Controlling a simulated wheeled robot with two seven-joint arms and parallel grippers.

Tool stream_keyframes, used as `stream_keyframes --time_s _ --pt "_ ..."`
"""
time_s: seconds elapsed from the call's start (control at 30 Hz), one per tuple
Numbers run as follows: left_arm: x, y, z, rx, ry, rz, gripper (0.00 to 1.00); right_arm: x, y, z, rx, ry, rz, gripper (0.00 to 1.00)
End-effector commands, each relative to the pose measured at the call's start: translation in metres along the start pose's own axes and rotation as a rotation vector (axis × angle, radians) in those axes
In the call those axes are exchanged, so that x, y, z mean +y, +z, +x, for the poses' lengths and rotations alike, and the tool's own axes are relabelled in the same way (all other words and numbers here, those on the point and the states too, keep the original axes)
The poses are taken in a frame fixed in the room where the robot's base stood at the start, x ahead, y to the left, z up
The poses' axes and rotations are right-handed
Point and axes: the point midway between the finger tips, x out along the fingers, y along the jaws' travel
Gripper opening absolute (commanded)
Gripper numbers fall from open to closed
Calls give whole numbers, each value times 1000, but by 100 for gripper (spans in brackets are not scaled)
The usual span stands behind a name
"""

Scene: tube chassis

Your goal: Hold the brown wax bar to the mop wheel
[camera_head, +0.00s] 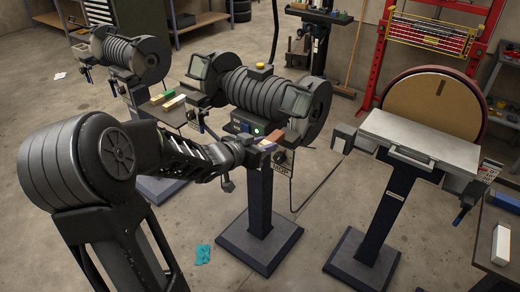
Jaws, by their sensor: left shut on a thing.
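My left gripper (264,147) reaches in from the left to the front of the middle pedestal machine (253,90). It is shut on a small brown bar (276,136), which shows at the fingertips just below the machine's right-hand end. A dark round wheel or guard (318,108) is at that end, close to the bar. I cannot tell a mop wheel from its guard here, nor whether the bar touches it. The gripper hides part of the bar. My right gripper is not in view.
Green and white bars (173,102) lie on a small tray left of the machine. A disc sander (430,105) with a grey table (420,140) stands at right. Another bar (500,243) lies at the right edge. A teal cloth (203,254) is on the floor.

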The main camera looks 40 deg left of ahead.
Motion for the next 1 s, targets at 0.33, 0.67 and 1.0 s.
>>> stream_keyframes --time_s 0.33,0.67,1.0 --pt "1 -12 42 2 2 0 0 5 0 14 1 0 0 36" --pt "0 -21 63 3 1 0 0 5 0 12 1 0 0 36" --pt "0 -21 64 2 0 1 0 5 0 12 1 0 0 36"
